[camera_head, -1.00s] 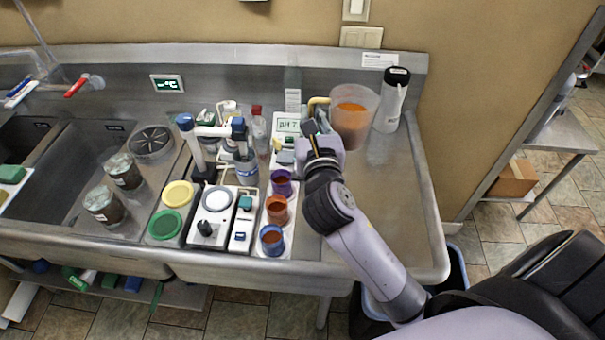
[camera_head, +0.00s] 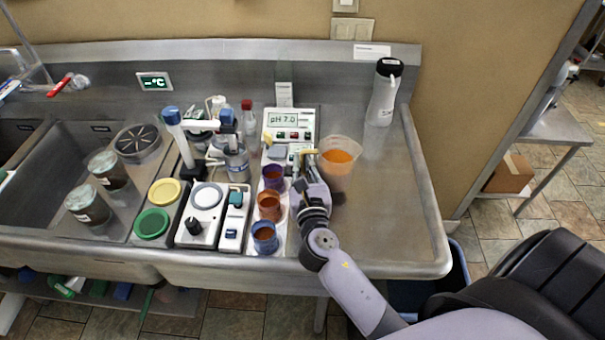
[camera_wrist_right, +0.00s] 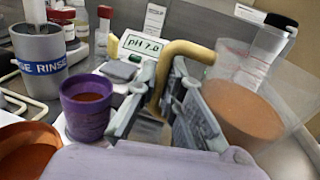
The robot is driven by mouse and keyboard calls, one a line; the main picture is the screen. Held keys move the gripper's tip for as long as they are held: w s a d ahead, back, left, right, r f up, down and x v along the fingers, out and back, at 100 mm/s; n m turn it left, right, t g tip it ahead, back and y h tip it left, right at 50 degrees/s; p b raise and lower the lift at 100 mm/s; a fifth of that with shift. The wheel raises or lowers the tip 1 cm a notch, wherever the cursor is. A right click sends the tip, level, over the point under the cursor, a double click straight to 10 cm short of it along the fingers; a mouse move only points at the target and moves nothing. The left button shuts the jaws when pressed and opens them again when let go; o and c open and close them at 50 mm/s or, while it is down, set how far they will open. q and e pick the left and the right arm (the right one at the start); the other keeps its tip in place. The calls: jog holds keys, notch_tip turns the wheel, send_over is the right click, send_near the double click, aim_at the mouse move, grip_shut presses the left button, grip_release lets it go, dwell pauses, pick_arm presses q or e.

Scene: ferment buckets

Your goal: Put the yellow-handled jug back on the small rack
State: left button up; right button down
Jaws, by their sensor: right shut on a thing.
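The yellow-handled jug (camera_head: 340,162) is clear and holds orange contents. Its yellow handle shows in the right wrist view (camera_wrist_right: 188,50), with the jug body at the right edge there. My right gripper (camera_head: 308,168) is shut on the handle; the fingers (camera_wrist_right: 172,115) sit either side of its lower part. The jug is over the right part of the steel counter, with a dark shadow in front of and below it. A low white rack (camera_head: 282,240) holds a purple, an orange and a blue cup, left of my gripper. I cannot tell whether this is the small rack. My left gripper is not in view.
A pH meter (camera_head: 289,121) stands behind the cups. A white bottle with a black cap (camera_head: 384,95) stands at the back right. A burette-like stand (camera_head: 180,135) and a grey cup (camera_head: 237,165) are to the left. The counter's right part (camera_head: 395,210) is clear.

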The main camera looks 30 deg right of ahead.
aim_at(303, 170)
notch_tip(303, 170, down, 3)
jog(key=shift+r+b, duration=0.1)
jog(key=shift+b, duration=0.3)
jog(key=shift+f, duration=0.2)
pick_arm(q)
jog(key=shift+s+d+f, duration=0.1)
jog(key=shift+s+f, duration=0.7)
pick_arm(e)
jog(key=c, duration=1.7)
grip_release()
